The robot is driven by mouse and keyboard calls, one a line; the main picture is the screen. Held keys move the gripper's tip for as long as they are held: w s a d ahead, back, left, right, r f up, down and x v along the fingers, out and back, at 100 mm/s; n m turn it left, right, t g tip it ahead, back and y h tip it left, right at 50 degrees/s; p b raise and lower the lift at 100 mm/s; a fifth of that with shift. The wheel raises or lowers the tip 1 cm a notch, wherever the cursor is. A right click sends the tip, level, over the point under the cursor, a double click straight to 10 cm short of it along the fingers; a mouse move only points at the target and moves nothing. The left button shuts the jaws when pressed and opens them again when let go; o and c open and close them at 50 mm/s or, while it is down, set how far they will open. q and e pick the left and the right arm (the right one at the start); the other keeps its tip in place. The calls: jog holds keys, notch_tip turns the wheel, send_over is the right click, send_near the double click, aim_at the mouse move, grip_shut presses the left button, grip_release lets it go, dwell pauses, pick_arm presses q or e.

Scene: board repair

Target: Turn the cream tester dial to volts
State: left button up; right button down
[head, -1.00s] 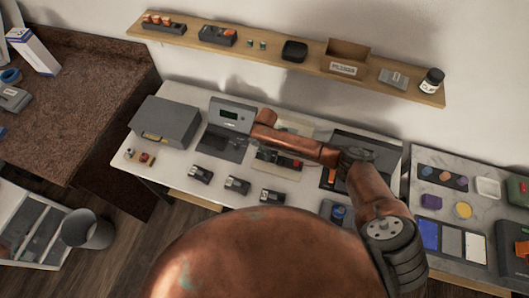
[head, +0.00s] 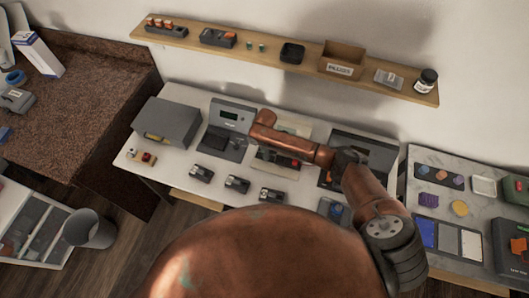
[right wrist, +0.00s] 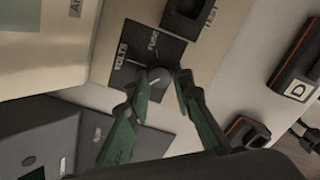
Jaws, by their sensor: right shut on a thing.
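The cream tester (right wrist: 112,32) fills the upper part of the right wrist view. Its dark panel (right wrist: 176,52) carries the labels VOLTS and FUSE, with short white marks beside them. The round grey dial (right wrist: 157,74) sits on this panel. My right gripper (right wrist: 156,84) has its two green-and-black fingers on either side of the dial and is shut on it. Which mark the dial points to cannot be told. My left gripper is in no view.
A grey box (head: 167,124) and a grey device with a display (head: 231,117) stand on the white bench to the left. Several small black modules (head: 237,184) line its front. A wall shelf (head: 185,39) runs behind. A stone-topped table (head: 432,203) stands at the right.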

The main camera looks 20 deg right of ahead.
jog(key=m+p, duration=0.2)
jog(key=shift+r+m, duration=0.15)
jog(key=shift+m, duration=0.25)
jog(key=shift+m+p, duration=0.45)
jog(key=shift+m, duration=0.05)
jog(key=shift+m+p, duration=0.65)
jog(key=shift+m, duration=0.25)
jog(key=shift+d+m+p, duration=0.1)
jog(key=shift+m+p, duration=0.65)
jog(key=shift+m, duration=0.45)
jog(key=shift+m+p, duration=0.4)
jog(key=shift+m, duration=0.4)
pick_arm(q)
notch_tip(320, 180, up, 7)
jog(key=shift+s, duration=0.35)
pick_arm(e)
jog(key=shift+m, duration=0.3)
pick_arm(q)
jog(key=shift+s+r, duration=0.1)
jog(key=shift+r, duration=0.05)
pick_arm(e)
jog(key=shift+f, duration=0.2)
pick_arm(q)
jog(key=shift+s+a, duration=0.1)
